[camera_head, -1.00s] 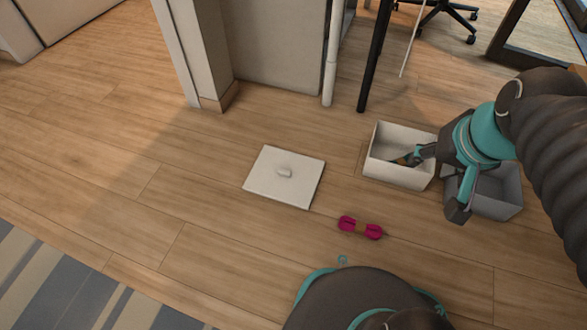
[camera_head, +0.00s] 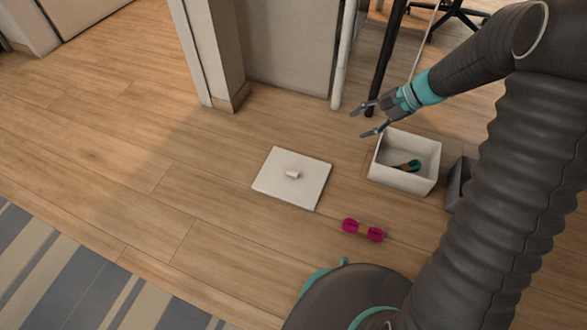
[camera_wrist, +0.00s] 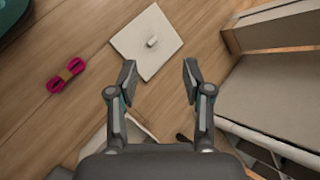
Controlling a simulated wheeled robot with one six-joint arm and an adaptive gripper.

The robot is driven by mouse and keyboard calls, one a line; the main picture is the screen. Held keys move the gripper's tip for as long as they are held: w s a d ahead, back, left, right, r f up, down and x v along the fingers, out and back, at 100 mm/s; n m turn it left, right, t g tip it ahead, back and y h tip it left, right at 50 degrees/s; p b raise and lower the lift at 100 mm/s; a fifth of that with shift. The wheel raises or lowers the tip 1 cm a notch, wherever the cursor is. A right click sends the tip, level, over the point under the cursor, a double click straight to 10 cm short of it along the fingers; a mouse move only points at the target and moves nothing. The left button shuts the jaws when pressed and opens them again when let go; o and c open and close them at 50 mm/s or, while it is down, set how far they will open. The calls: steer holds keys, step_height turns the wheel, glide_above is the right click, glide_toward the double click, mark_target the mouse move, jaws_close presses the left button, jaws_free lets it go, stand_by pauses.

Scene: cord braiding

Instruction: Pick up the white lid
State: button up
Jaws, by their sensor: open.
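The white lid (camera_head: 283,190) lies flat on the wooden floor, a square plate with a small knob (camera_head: 293,174) at its middle. It also shows in the wrist view (camera_wrist: 138,48), beyond the fingertips. My gripper (camera_head: 356,122) is open and empty, up and to the right of the lid in the head view, above the floor near the white box. In the wrist view my gripper (camera_wrist: 160,76) has its two fingers spread, with the lid ahead and slightly left, not between them.
A white open box (camera_head: 404,178) holds a dark teal cord bundle (camera_head: 408,166). A grey box (camera_head: 458,184) is partly hidden by my arm. A magenta cord bundle (camera_head: 362,230) lies on the floor. A wall corner (camera_head: 222,60) and dark post (camera_head: 382,70) stand behind. Floor left of the lid is clear.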

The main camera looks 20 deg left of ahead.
steer(key=w+a+f+m+y+p, duration=0.1)
steer(key=a+f+m, duration=0.1)
steer(key=f, duration=0.9)
steer(key=w+a+f+m+t+y+p, duration=0.1)
steer(key=f+m, duration=0.4)
steer(key=f, duration=0.7)
steer(key=w+a+f+m+t+y+p, duration=0.1)
steer(key=w+a+f+m+y+p, duration=0.1)
steer(key=f, duration=1)
steer(key=shift+w+a+m+y+p, duration=0.2)
steer(key=shift+a+m+y+p, duration=0.25)
steer(key=shift+a+m, duration=0.7)
steer(key=shift+a+f, duration=0.15)
steer(key=shift+f, duration=0.2)
glide_toward(293, 173)
steer(key=x, duration=0.3)
steer(key=shift+w+a+f, duration=0.25)
steer(key=shift+w+a, duration=0.05)
steer(key=shift+s+x, duration=0.15)
steer(key=shift+x, duration=1.2)
steer(key=shift+s+x, duration=0.1)
steer(key=shift+x, duration=1.2)
jaws_close()
